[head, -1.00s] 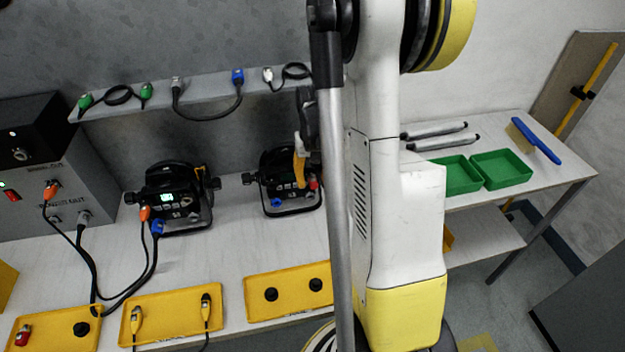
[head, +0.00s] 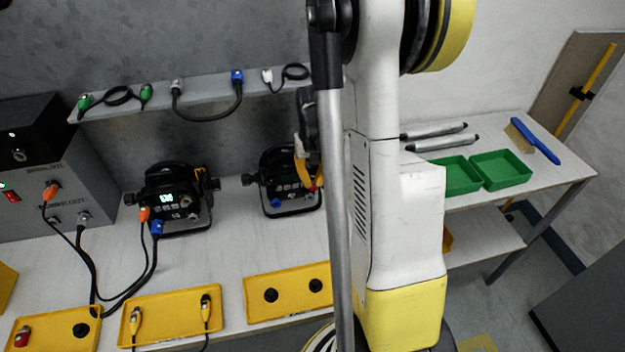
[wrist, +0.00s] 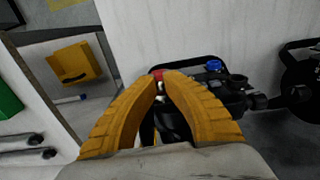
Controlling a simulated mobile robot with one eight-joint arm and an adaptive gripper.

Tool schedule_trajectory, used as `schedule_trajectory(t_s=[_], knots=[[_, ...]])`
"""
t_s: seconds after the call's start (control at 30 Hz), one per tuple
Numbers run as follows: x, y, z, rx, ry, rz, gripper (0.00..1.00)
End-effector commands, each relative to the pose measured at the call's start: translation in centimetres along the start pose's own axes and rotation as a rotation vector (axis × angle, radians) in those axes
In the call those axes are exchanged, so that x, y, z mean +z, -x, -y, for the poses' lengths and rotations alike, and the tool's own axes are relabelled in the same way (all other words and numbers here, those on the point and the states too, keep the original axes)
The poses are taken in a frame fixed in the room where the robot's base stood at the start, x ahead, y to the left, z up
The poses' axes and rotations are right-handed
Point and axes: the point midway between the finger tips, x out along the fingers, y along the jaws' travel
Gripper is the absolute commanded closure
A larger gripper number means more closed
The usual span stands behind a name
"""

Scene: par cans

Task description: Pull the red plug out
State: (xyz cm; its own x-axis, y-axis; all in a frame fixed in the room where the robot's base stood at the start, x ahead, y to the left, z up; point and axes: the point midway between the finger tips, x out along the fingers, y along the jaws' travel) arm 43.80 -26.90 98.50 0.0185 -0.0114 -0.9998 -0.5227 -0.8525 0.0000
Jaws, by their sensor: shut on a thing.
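The red plug (head: 313,188) is at the right side of the front of the right black par can (head: 287,183). Most of it is hidden by my fingers and arm. My gripper (head: 311,181) reaches down to it with its yellow fingers. In the wrist view my gripper (wrist: 165,77) has its fingertips close together, with a bit of the red plug (wrist: 157,74) showing at the tips. The gripper is shut on the red plug. I cannot tell whether the plug is still seated in its socket.
A blue connector (head: 276,203) sits on the same par can. The left par can (head: 176,203) has orange and blue cables. A shelf (head: 205,97) with cables runs behind.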

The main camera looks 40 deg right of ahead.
Motion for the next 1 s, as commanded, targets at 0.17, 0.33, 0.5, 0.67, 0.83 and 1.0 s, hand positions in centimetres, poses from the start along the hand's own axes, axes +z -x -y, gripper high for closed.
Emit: schedule_trajectory(t_s=[0.17,0.33,0.5,0.67,0.83,1.0], knots=[[0.3,0.0,0.0,0.0,0.0,0.001,1.0],[0.7,0.0,0.0,0.0,0.0,0.002,1.0],[1.3,0.1,0.0,0.0,0.0,0.002,1.0],[1.8,0.1,0.0,0.0,0.0,0.003,1.0],[2.4,0.1,0.0,0.0,0.0,0.004,1.0],[2.9,0.1,0.0,0.0,0.0,0.004,1.0]])
